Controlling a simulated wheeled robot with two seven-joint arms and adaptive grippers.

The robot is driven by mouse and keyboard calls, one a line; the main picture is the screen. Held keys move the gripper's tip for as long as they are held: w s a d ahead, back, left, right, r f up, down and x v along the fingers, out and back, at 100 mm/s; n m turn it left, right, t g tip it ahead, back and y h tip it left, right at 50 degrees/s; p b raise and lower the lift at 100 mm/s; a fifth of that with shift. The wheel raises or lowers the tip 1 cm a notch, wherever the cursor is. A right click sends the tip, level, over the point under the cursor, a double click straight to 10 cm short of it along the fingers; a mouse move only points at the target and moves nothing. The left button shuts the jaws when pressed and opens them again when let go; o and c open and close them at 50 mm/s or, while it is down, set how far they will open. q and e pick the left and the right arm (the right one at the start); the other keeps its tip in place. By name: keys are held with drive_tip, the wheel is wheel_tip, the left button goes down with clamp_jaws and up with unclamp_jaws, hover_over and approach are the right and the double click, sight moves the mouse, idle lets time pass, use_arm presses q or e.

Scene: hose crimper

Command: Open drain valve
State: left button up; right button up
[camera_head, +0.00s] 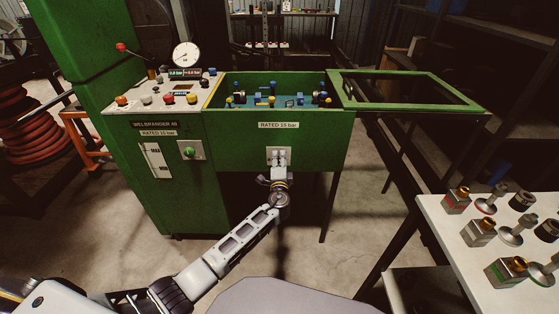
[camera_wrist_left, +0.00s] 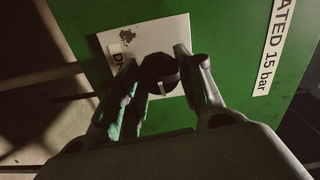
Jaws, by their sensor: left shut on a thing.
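The drain valve is a dark round knob (camera_wrist_left: 158,72) on a white plate (camera_wrist_left: 165,38) on the green front panel, below the "RATED 15 bar" label. In the head view the white plate (camera_head: 271,153) sits on the green tank front (camera_head: 235,135), with my left gripper (camera_head: 278,160) in front of it and hiding the knob. In the left wrist view my left gripper (camera_wrist_left: 155,75) has one finger on each side of the knob and is shut on it. My right gripper is in neither view.
The green machine's control panel (camera_head: 170,93) with a gauge (camera_head: 186,55) stands left of the tank. An open framed lid (camera_head: 480,108) extends right. A white table (camera_head: 450,235) with several fittings is at the right. The floor below the tank is clear.

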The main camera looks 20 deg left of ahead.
use_arm(q)
drive_tip(key=shift+m, duration=0.7)
drive_tip(key=o, duration=1)
drive_tip(key=shift+s, duration=0.1)
drive_tip(key=v, duration=1.2)
